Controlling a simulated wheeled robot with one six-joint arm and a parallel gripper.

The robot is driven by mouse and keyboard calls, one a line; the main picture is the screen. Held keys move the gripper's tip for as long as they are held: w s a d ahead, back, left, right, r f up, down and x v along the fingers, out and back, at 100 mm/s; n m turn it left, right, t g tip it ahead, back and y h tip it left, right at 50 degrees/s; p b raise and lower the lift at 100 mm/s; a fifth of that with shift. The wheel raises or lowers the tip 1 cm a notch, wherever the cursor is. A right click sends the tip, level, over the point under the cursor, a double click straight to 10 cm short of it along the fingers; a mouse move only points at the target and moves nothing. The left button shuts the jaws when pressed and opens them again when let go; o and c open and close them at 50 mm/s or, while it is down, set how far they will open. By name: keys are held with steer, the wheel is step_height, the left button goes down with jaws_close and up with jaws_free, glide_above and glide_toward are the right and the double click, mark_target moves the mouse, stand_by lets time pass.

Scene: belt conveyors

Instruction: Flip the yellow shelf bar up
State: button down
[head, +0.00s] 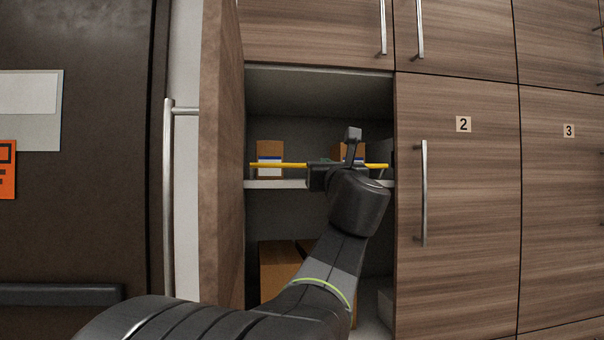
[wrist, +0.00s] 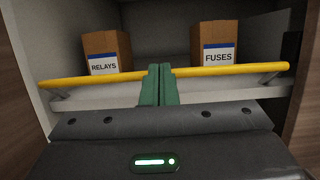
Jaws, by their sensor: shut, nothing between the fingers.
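The yellow shelf bar (head: 282,165) runs level across the front of the middle shelf in the open cabinet, a little above the shelf edge. In the wrist view the bar (wrist: 105,78) spans nearly the whole width, with a short grey bracket at each end. My gripper (wrist: 158,72) is shut, its green fingers side by side, with nothing between them. The fingertips overlap the middle of the bar in the wrist view; I cannot tell whether they touch it. In the head view my wrist hides the fingers and part of the bar.
A RELAYS box (wrist: 104,52) and a FUSES box (wrist: 214,44) stand on the shelf (head: 262,184) behind the bar. Larger cartons (head: 280,268) sit below. The open door (head: 222,160) is at left, closed door 2 (head: 460,200) at right.

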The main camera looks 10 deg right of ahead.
steer(key=shift+w+r, duration=0.35)
steer(key=shift+r, duration=0.2)
steer(key=shift+w+r, duration=0.35)
steer(key=shift+r, duration=0.2)
steer(key=shift+f, duration=0.15)
stand_by(0.5)
